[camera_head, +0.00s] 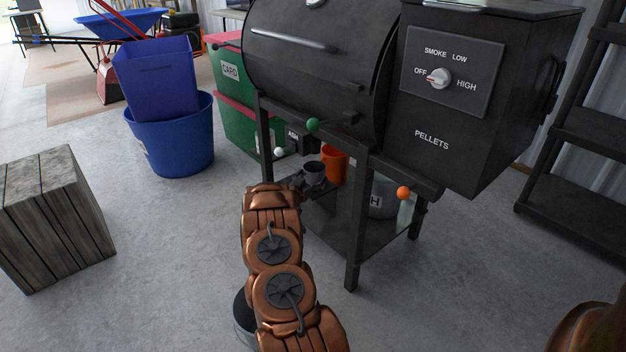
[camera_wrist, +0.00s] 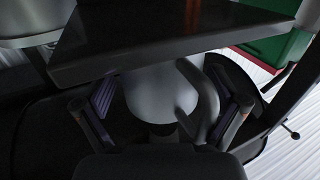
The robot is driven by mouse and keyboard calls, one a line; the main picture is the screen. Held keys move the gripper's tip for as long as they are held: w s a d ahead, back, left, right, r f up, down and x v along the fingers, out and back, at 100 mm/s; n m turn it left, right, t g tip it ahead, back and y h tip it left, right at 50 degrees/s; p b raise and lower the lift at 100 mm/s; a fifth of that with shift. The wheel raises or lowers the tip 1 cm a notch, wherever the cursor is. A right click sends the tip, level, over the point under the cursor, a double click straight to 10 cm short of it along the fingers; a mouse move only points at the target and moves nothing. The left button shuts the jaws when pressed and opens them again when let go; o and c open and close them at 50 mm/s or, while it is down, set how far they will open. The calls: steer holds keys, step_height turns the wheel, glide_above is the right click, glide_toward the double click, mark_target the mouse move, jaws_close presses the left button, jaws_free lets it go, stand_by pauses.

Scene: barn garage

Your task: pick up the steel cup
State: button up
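The steel cup (camera_head: 315,168) is a small grey cup on the low shelf under the grill. In the wrist view the cup (camera_wrist: 160,92) is pale grey, with a curved handle on its right side. My gripper (camera_wrist: 165,103) is open, with one finger on each side of the cup. A gap shows between the left finger and the cup; the right finger is close to the handle, and I cannot tell whether they touch. In the head view my gripper (camera_head: 304,184) is small, dark and partly hidden by my arm. A dark slab covers the cup's top part in the wrist view.
An orange container (camera_head: 334,160) stands just behind the cup. A grey bucket (camera_head: 383,196) stands on the same shelf (camera_head: 345,228) to the right. The black grill (camera_head: 320,50) and its front leg (camera_head: 357,225) crowd the space. Open floor (camera_head: 170,250) lies to the left.

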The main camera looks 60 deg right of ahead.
steer(key=c, duration=0.9)
